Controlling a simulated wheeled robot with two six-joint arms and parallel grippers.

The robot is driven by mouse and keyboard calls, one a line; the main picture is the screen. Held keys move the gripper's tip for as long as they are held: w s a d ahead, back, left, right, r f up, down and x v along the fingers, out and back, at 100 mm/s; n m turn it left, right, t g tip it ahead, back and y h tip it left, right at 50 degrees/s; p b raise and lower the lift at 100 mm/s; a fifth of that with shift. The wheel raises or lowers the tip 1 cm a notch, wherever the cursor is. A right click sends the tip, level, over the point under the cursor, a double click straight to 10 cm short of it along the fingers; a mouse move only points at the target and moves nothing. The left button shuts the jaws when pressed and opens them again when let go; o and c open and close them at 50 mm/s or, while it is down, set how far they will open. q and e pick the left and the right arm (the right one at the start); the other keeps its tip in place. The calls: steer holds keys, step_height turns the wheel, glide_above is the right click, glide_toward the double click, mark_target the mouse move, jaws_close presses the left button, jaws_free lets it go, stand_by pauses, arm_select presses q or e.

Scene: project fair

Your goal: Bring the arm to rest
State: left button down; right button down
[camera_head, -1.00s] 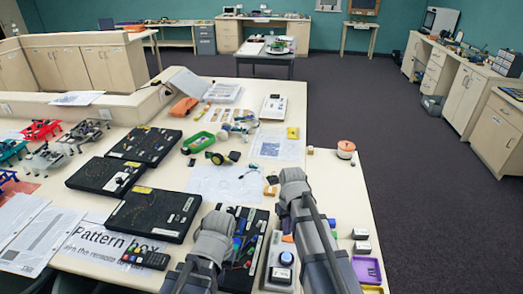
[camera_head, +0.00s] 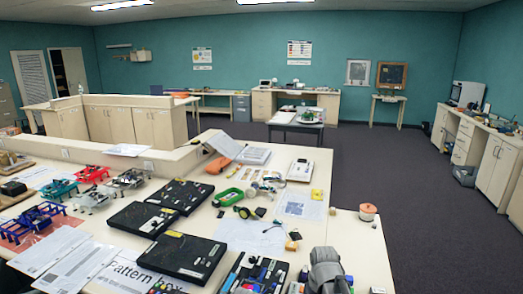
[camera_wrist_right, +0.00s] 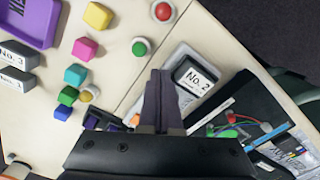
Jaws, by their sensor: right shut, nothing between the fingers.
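My right arm (camera_head: 328,268) shows as a grey link at the bottom edge of the head view, over the near part of the table. Its fingertips are hidden in that view. In the right wrist view my right gripper (camera_wrist_right: 161,75) has its dark fingers together, with nothing held. The fingers point over the pale table, beside a box marked No. 2 (camera_wrist_right: 196,76); I cannot tell how far above it they are. My left gripper is in neither view.
Coloured blocks, including a pink one (camera_wrist_right: 85,48), and a purple tray (camera_wrist_right: 50,28) lie left of the fingers. A black case (camera_wrist_right: 250,125) with wires lies right. Dark floor (camera_head: 425,200) is clear on the right.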

steer(key=s+a, duration=0.2)
steer(key=shift+s+a+f, duration=0.1)
steer(key=shift+s+a, duration=0.1)
steer(key=shift+s, duration=0.1)
steer(key=s+a+n+h, duration=0.1)
steer(key=s+a, duration=0.7)
steer(key=s, duration=0.4)
steer(key=shift+f+b, duration=0.2)
steer(key=shift+b, duration=0.15)
